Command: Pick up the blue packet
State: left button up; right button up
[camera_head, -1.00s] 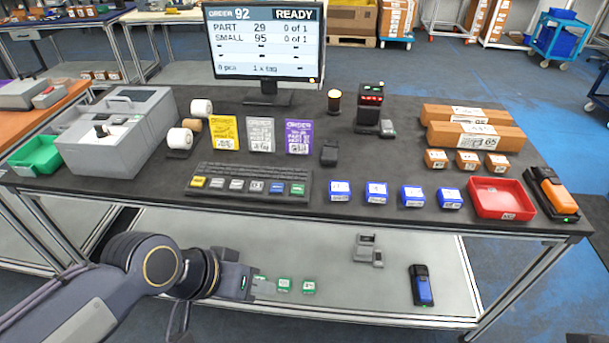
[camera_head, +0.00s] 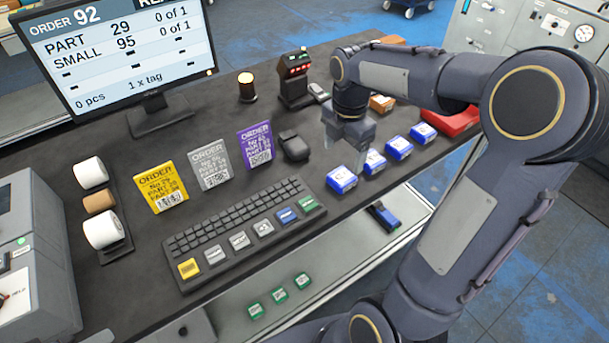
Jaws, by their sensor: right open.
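Several blue packets with white labels lie in a row on the dark table. The nearest blue packet (camera_head: 341,180) is at the left end, with another blue packet (camera_head: 373,162) beside it and more blue packets (camera_head: 399,148) further right. My right gripper (camera_head: 346,158) points down just above and behind the left end of this row. It is open, with nothing seen between its fingers; the exact gap to the packets is hard to judge. My right arm hides part of the table's right side. My left gripper is out of view.
A keyboard (camera_head: 245,233) lies left of the packets. Yellow (camera_head: 160,188), grey (camera_head: 209,165) and purple (camera_head: 255,146) order cards stand behind it. A monitor (camera_head: 115,45), a black scanner (camera_head: 294,78) and a red tray (camera_head: 455,122) are around. Green packets (camera_head: 279,296) lie on the lower shelf.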

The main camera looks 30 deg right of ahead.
aim_at(342, 176)
jog(key=f, duration=0.7)
jog(key=shift+s+d+f, duration=0.15)
jog(key=shift+s+f, duration=0.05)
jog(key=shift+f, duration=0.15)
jog(key=c, duration=1.2)
